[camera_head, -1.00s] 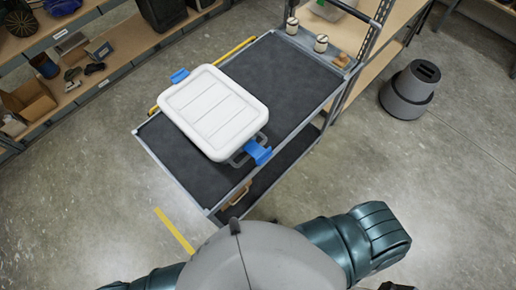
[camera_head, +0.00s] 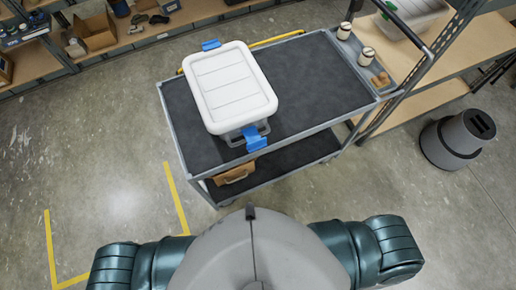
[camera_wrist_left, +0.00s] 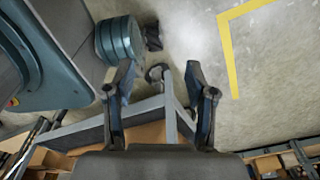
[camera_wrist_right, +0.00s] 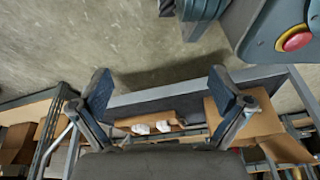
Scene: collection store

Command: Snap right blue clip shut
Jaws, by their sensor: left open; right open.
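A box with a white lid (camera_head: 232,86) sits on the upper shelf of a cart. One blue clip (camera_head: 256,138) is at its near right end, angled outward below the lid's edge and looking unfastened. The other blue clip (camera_head: 211,45) is at the far end; whether it is fastened is too small to tell. My left gripper (camera_wrist_left: 162,85) is open and empty, with the cart frame beyond it in the left wrist view. My right gripper (camera_wrist_right: 160,82) is open and empty, with the cart's edge ahead of it. Neither gripper shows in the head view.
The cart's dark upper shelf (camera_head: 305,70) is bare right of the box. Jars (camera_head: 367,54) stand in a tray at its far right. A brown item (camera_head: 235,174) lies on the lower shelf. A grey bin (camera_head: 455,140) stands on the floor at right. Shelving lines the back.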

